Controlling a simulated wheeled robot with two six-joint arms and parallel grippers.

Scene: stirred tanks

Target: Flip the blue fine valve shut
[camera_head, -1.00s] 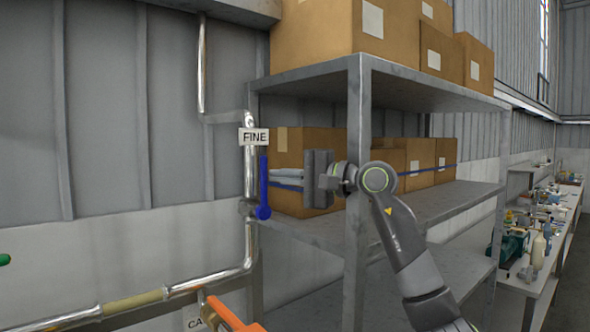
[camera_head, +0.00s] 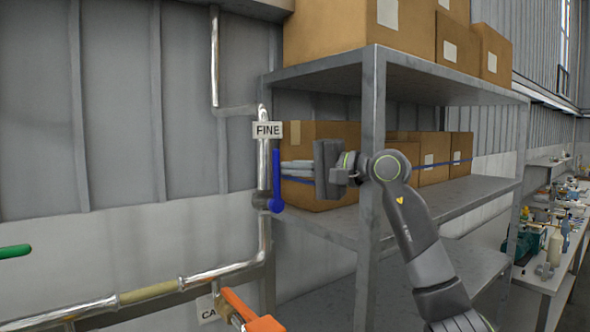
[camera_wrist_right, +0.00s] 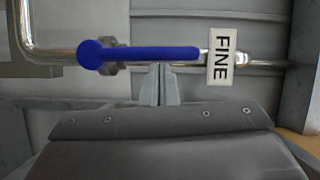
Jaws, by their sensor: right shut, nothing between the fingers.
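The blue fine valve handle (camera_head: 277,180) stands upright along the vertical metal pipe, below the white FINE label (camera_head: 267,130). In the right wrist view the blue handle (camera_wrist_right: 140,53) lies across the picture, with the FINE label (camera_wrist_right: 222,57) to its right. My right gripper (camera_head: 284,174) is shut and empty, its fingertips pointing left close beside the handle. In the wrist view the closed fingertips (camera_wrist_right: 160,70) end just below the handle's middle; I cannot tell whether they touch it. My left gripper is not in view.
A grey shelf rack (camera_head: 371,150) with cardboard boxes (camera_head: 333,38) stands around and behind my right arm. An orange handle (camera_head: 250,312) and a green handle (camera_head: 15,251) are lower left. A cluttered bench (camera_head: 552,278) is at far right.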

